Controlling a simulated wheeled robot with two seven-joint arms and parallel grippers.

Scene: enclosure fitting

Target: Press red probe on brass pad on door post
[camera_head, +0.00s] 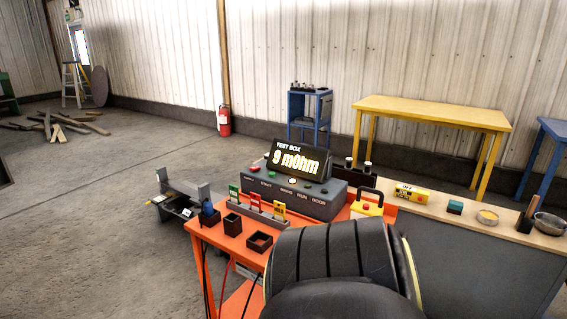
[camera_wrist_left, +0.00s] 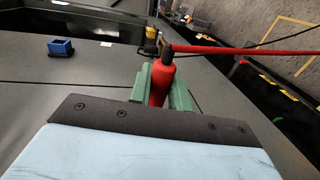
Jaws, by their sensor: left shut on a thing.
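The red probe (camera_wrist_left: 161,82) stands between the green fingers of my left gripper (camera_wrist_left: 161,95) in the left wrist view. The fingers are shut on it. Its dark far end (camera_wrist_left: 165,49) meets or overlaps a small brass-coloured part (camera_wrist_left: 152,37) by a dark upright; I cannot tell contact from this angle. The brass pad and the door post cannot be told apart clearly. In the head view the test box (camera_head: 298,181) has a lit display (camera_head: 296,162) reading 9 mOhm. Neither gripper shows in the head view.
A red bar or cable (camera_wrist_left: 250,50) runs right from beside the probe's far end. In the head view, an orange cart (camera_head: 214,239) carries small black bins (camera_head: 259,243); a bench (camera_head: 462,216) stands right.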

